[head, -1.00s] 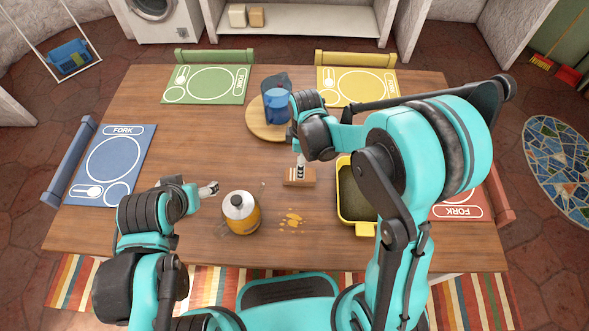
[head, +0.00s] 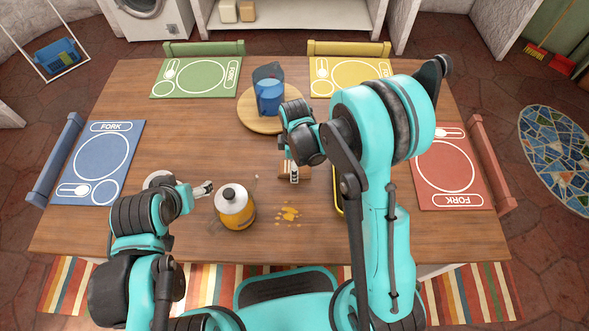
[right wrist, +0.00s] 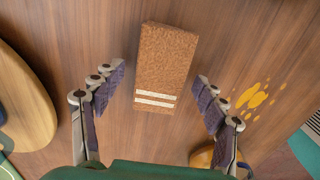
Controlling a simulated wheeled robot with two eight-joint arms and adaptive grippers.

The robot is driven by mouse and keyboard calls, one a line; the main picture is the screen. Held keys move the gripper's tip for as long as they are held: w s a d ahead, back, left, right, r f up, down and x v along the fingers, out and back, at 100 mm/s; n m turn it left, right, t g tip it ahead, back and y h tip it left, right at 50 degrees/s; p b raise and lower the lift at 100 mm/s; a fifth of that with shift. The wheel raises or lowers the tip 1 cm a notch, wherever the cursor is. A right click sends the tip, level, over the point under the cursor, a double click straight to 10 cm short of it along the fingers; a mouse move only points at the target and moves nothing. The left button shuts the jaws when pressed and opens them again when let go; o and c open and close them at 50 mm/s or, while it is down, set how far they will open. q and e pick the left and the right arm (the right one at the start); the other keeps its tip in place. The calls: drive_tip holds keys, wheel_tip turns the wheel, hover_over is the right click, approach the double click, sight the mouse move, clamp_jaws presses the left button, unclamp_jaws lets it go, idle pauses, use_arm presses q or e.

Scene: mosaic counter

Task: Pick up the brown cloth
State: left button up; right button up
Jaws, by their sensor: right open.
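The brown cloth (right wrist: 166,65) is a folded, oblong block with two pale stripes near one end, lying flat on the wooden table. In the head view the cloth (head: 283,172) is largely hidden by my right gripper (head: 293,172). In the right wrist view my right gripper (right wrist: 160,76) is open, with one finger on each side of the cloth's striped end and gaps between fingers and cloth. My left gripper (head: 207,188) is beside the yellow pot, apart from the cloth; its jaw state is unclear.
A yellow pot (head: 237,212) stands left of the cloth, and a yellow spill (head: 288,214) lies below it. A round wooden board (head: 247,112) with a blue jug (head: 270,97) is behind. A yellow tray (head: 338,202) is mostly hidden by my right arm.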

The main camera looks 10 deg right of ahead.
drive_tip(key=c, duration=1.2)
drive_tip(key=shift+c, duration=0.2)
drive_tip(key=shift+r, duration=0.5)
drive_tip(key=r+p, duration=0.1)
drive_tip(key=r, duration=0.1)
drive_tip(key=r+p, duration=0.1)
drive_tip(key=r, duration=0.1)
drive_tip(key=shift+s+d, duration=0.15)
drive_tip(key=shift+d, duration=0.05)
drive_tip(key=s+d+r+p, duration=0.3)
drive_tip(key=s+d+r, duration=0.3)
drive_tip(key=s+d, duration=0.2)
drive_tip(key=shift+p, duration=0.4)
drive_tip(key=shift+w, duration=0.1)
